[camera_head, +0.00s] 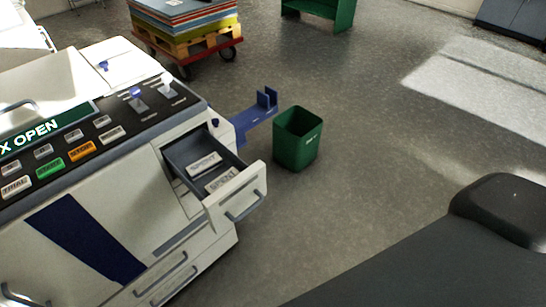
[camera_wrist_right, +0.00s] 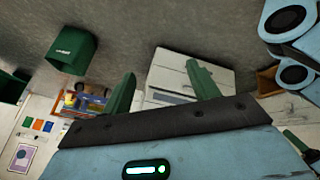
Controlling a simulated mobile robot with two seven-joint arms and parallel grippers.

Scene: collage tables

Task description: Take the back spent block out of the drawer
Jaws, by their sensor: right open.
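The open drawer (camera_head: 184,152) sticks out of the end of the white machine. Two pale blocks lie in it. The back spent block (camera_head: 204,164) is deeper in, towards the machine. The front spent block (camera_head: 222,181), lettered SPENT, lies near the drawer front. My right gripper (camera_wrist_right: 161,70) shows in the right wrist view with two green fingers spread apart and nothing between them. A pale cabinet-like body lies beyond its fingers. No blocks can be made out in that view. My left gripper shows in neither view.
A green bin (camera_head: 296,140) stands on the floor just right of the drawer; a green bin (camera_wrist_right: 72,50) also shows in the right wrist view. A blue bracket (camera_head: 256,117) juts from the machine behind the drawer. A loaded pallet cart (camera_head: 188,48) stands further back. Floor right of the bin is clear.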

